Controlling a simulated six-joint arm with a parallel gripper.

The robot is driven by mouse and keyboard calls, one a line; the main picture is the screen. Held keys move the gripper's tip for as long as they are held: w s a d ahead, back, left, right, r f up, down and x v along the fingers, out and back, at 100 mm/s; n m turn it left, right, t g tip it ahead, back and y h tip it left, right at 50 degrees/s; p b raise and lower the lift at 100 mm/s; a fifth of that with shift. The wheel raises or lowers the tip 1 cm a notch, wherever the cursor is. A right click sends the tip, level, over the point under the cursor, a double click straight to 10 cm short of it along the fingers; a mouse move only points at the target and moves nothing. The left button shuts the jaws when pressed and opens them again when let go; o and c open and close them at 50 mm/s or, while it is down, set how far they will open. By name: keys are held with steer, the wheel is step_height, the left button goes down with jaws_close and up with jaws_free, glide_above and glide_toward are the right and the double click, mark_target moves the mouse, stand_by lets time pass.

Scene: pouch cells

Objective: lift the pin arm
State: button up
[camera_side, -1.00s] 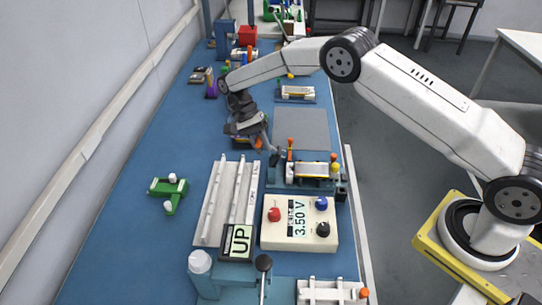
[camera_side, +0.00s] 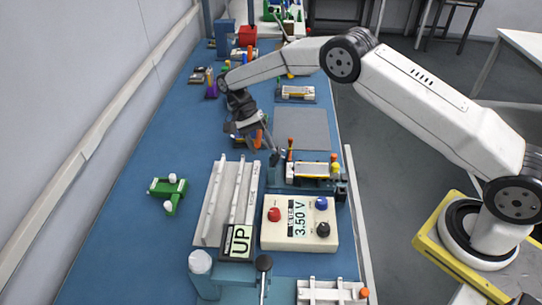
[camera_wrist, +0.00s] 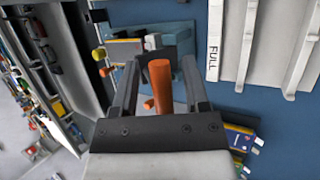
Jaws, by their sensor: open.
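The cell fixture (camera_side: 311,171) sits at the bench's right side, with an orange-tipped upright pin (camera_side: 290,147) at its left end; I take this to be the pin arm. In the wrist view a larger orange cylinder (camera_wrist: 160,85) shows between the spread fingers. I cannot tell whether it touches them. The foot of the pin arm is hidden.
An UP display (camera_side: 239,241) is nearby. A green part (camera_side: 169,192) lies left. A grey mat (camera_side: 301,128) behind the fixture is bare.

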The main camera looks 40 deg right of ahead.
steer(key=shift+v, duration=3.75)
steer(key=shift+d+r, duration=0.1)
steer(key=shift+r, duration=0.1)
steer(key=shift+s+d+r+n+t, duration=1.05)
steer(key=shift+r+n+t, duration=0.1)
steer(key=shift+n+t, duration=0.2)
steer(key=s+d+n+t, duration=0.2)
steer(key=s+n+t, duration=0.1)
steer(key=s, duration=0.9)
steer(key=s+d+n+t, duration=0.3)
steer(key=s+n+t, duration=0.1)
steer(key=s, duration=0.8)
steer(key=shift+s+r, duration=0.15)
steer(key=shift+r, duration=0.1)
